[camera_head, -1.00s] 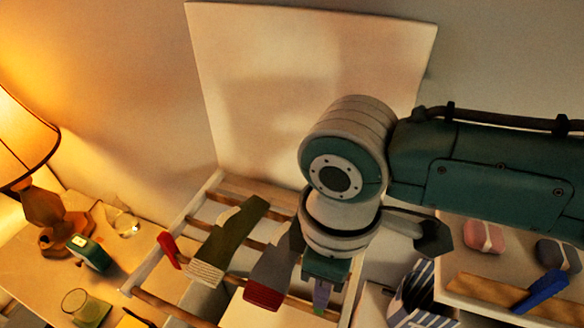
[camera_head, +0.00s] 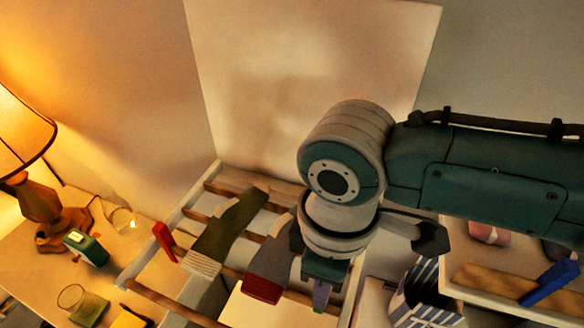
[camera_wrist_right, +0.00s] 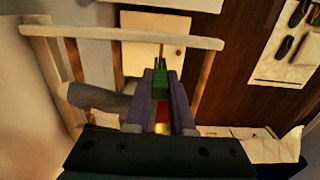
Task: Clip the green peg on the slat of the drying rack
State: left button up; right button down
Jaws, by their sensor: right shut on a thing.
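My right gripper (camera_head: 320,295) hangs over the right part of the drying rack (camera_head: 150,262), fingers pointing down. In the right wrist view its purple fingers (camera_wrist_right: 160,82) are shut on the green peg (camera_wrist_right: 160,95), whose thin dark prongs stick out past the fingertips. I cannot tell whether the peg touches a slat. My left gripper is not in view.
An olive sock (camera_head: 230,232) and a grey sock with a red toe (camera_head: 262,290) hang on the rack, close left of my gripper. A red peg (camera_head: 164,242) is at its left. A tray with a blue peg (camera_head: 550,283) and a striped bag (camera_head: 420,290) are at right.

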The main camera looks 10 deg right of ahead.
jog(key=shift+f+b, duration=1.05)
jog(key=shift+f, duration=0.4)
jog(key=c, duration=0.7)
grip_release()
notch_tip(320, 180, up, 10)
jog(key=shift+b, duration=0.3)
